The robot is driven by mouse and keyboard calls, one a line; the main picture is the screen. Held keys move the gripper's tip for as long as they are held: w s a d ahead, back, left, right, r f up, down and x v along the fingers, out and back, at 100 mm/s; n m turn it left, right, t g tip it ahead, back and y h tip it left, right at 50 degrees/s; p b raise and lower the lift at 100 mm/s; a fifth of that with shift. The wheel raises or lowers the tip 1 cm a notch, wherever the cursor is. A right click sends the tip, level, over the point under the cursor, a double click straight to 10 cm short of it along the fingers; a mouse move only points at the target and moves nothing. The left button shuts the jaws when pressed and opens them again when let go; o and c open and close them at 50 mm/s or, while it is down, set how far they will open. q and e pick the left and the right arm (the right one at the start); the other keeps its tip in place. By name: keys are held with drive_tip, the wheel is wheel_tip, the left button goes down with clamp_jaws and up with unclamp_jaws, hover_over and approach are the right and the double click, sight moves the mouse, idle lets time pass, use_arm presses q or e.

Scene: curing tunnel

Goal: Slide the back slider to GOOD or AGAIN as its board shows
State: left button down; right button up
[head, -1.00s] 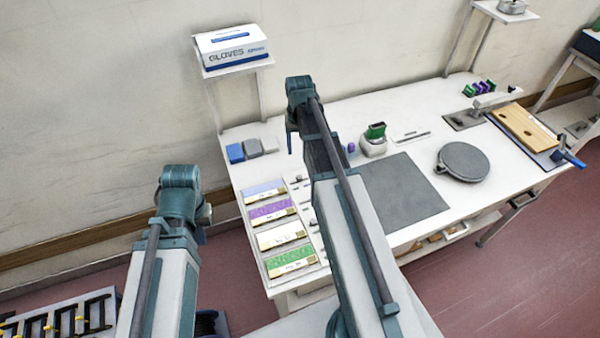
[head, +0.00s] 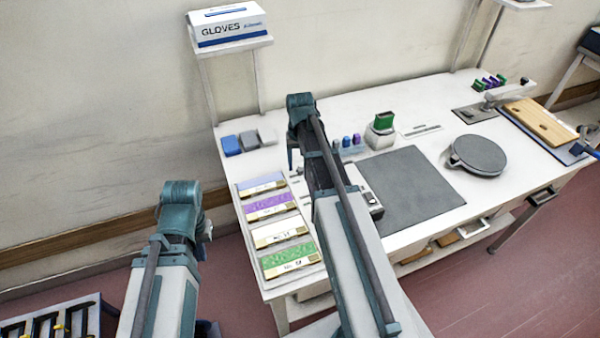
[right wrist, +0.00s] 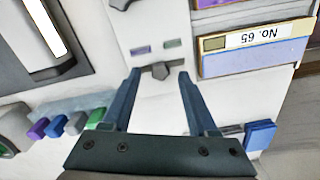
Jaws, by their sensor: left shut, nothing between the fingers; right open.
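The back board (head: 261,187) is a plain lavender-blue panel at the back of a column of sample boards. In the right wrist view its panel (right wrist: 256,62) shows a label upside down, "No. 65". Beside it the back slider (right wrist: 160,70) is a small grey knob, with a purple and a green mark near it; no GOOD or AGAIN lettering is legible. My right gripper (right wrist: 158,75) is open, one finger on each side of the knob; contact is unclear. My left gripper (head: 207,228) is shut and empty left of the table, mostly hidden behind its arm.
Purple, white and green boards (head: 289,256) lie in front of the back board. Blue and grey blocks (head: 231,145) sit behind it. A grey mat (head: 410,190), a round dark plate (head: 478,155) and a green-topped stamp (head: 381,130) occupy the table to the right.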

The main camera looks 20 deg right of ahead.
drive_tip(key=shift+f, duration=0.5)
clamp_jaws()
idle(1.1)
